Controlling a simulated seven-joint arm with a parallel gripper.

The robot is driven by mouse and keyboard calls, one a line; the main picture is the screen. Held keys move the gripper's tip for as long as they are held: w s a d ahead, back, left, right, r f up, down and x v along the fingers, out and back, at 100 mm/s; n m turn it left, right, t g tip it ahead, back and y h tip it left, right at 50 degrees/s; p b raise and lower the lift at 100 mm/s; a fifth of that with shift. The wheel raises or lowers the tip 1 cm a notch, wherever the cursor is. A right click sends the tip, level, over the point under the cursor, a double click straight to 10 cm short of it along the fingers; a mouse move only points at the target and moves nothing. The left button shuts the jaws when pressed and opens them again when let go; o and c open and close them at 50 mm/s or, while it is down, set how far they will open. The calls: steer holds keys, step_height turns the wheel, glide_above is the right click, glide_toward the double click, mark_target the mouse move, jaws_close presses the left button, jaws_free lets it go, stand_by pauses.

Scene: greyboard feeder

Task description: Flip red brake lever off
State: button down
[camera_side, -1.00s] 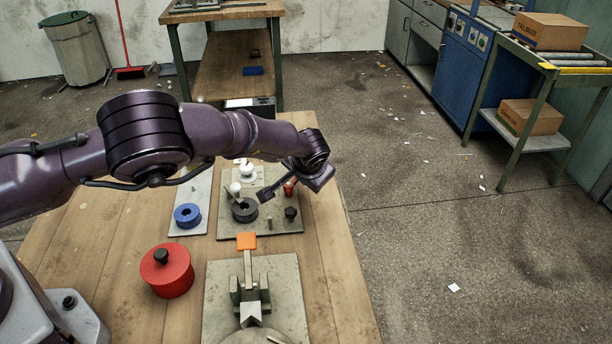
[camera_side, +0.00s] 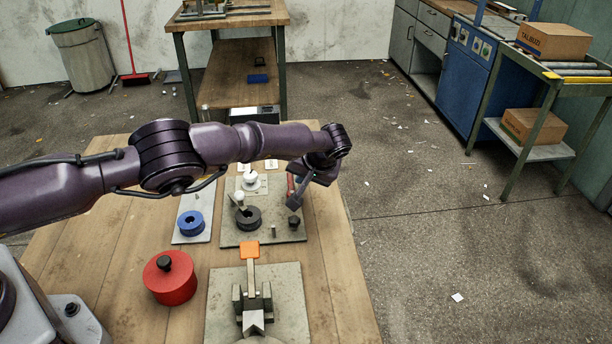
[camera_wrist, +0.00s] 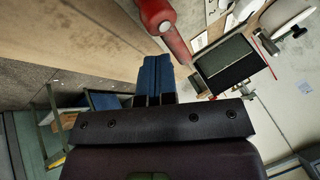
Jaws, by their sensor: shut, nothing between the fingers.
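The red brake lever (camera_side: 291,184) stands at the back right of the grey plate (camera_side: 236,238) and is partly hidden behind my gripper. In the wrist view the red lever (camera_wrist: 160,18) has a thick rounded end and a tapering shaft, just beyond my fingers. My gripper (camera_side: 293,205) is shut and empty, tilted, low over the right part of the plate. In the wrist view its blue fingers (camera_wrist: 155,62) are together, close beside the lever; I cannot tell whether they touch it.
On the plate are a dark ring (camera_side: 247,218), a white-knobbed lever (camera_side: 240,198) and a black knob (camera_side: 294,221). Wood is bare at the front left.

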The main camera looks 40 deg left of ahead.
steer(key=shift+a, duration=0.4)
stand_by(0.3)
steer(key=v, duration=1.3)
steer(key=shift+d, duration=0.35)
steer(key=shift+w, duration=0.1)
